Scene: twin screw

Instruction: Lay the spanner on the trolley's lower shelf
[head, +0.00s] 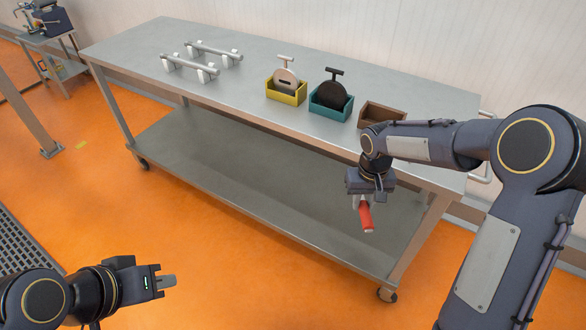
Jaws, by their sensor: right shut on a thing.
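My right gripper (361,202) is shut on the spanner (367,218), of which a red handle end shows, hanging downward. The rest of the spanner is hidden by the gripper or too small to make out. In the head view it appears in front of the right part of the trolley's lower shelf (240,165); I cannot tell its exact height above the shelf. The lower shelf is bare grey metal. My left gripper (166,282) is at the lower left, in front of the trolley, with nothing visible in it; its finger gap is not clear.
The trolley's top (220,88) carries two grey bars on white supports (215,50), a yellow box (287,97), a teal box (331,113) and a brown box (378,112). The top overhangs the lower shelf. A small side table (50,42) stands far left.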

